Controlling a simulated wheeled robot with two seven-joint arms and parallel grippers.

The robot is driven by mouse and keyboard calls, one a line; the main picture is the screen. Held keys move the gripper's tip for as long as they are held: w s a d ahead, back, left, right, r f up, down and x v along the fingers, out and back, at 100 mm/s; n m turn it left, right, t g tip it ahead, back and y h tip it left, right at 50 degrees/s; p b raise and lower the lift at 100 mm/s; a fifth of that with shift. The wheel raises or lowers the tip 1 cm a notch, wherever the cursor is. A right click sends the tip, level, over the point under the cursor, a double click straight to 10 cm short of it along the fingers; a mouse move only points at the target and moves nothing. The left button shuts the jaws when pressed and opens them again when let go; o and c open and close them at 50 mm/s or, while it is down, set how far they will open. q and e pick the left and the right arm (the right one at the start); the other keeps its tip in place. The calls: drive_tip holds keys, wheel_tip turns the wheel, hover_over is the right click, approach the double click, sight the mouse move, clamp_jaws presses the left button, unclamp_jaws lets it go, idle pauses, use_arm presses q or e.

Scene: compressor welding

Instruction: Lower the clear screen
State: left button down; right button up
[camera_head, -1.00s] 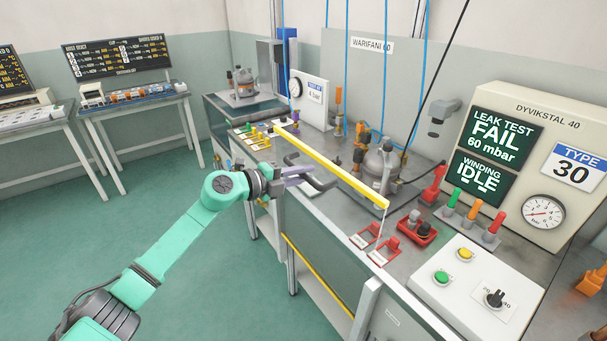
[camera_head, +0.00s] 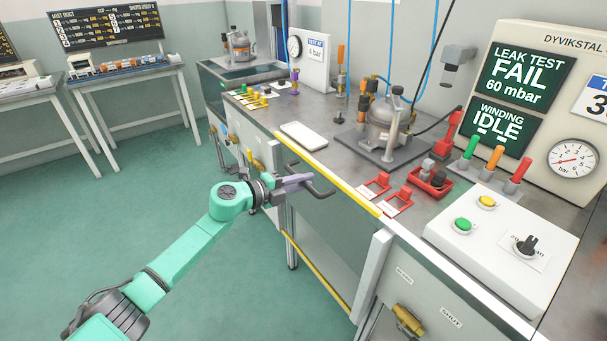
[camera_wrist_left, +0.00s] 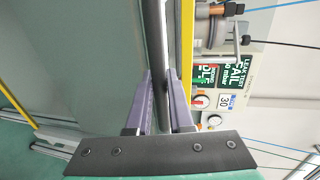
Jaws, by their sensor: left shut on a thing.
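The clear screen (camera_head: 325,235) hangs at the bench front; its yellow upper edge (camera_head: 330,176) lies along the bench's front edge. A lower yellow strip (camera_head: 315,272) shows beneath. A dark bar handle (camera_head: 324,191) stands out from the screen's front. My left gripper (camera_head: 302,181), with purple fingers, is at this handle. In the left wrist view, the dark bar (camera_wrist_left: 159,50) runs between the gripper's two fingers (camera_wrist_left: 161,95), which are shut on it. My right gripper is not in view.
On the bench stand a compressor (camera_head: 384,125), red clamps (camera_head: 376,187), a white tray (camera_head: 304,135) and a button box (camera_head: 500,232). The test panel (camera_head: 515,95) reads FAIL and IDLE. The floor (camera_head: 130,205) at the left is clear.

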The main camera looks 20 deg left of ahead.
use_arm(q)
wheel_tip(320, 180, down, 5)
drive_tip(key=shift+r+b, duration=0.2)
drive_tip(key=shift+b, duration=0.9)
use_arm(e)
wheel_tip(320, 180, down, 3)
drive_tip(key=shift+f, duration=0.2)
use_arm(q)
drive_tip(key=c, duration=0.8)
unclamp_jaws()
drive_tip(key=shift+a, duration=0.15)
drive_tip(key=v, duration=1.4)
drive_tip(key=shift+s+r+b, duration=0.1)
drive_tip(key=shift+s+b, duration=0.15)
drive_tip(key=shift+b, duration=0.05)
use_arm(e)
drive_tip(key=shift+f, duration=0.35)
